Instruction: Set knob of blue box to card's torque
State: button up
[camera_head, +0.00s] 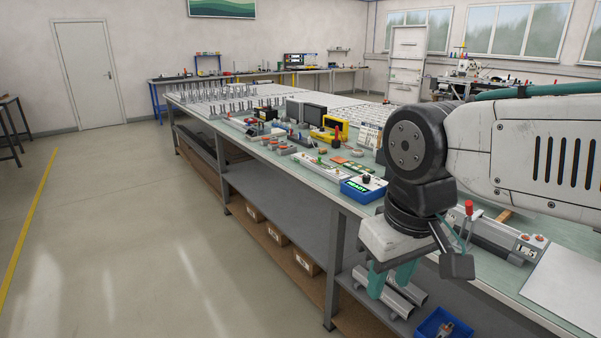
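The blue box (355,193) sits near the front edge of the long workbench. Its top carries a black knob (366,178) and a green label or display with lettering too small to read surely. The knob's setting cannot be made out. A white printed card or sheet (368,135) stands behind, partly hidden by my arm; I cannot tell if it is the torque card. My gripper (391,278) hangs to the right of and nearer than the box, over the bench's front edge.
The workbench (290,155) is crowded with a yellow instrument (329,132), boards and small parts. A grey device with a red-topped lever (469,210) and a blank white sheet (568,285) lie right. Cartons, tubes and a blue bin (440,326) are below. The floor at left is clear.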

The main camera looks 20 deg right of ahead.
aim_at(366, 178)
jog(key=u, duration=0.45)
jog(key=i, duration=1.15)
jog(key=z, duration=0.75)
jog(key=i, duration=0.4)
jog(key=z, duration=0.55)
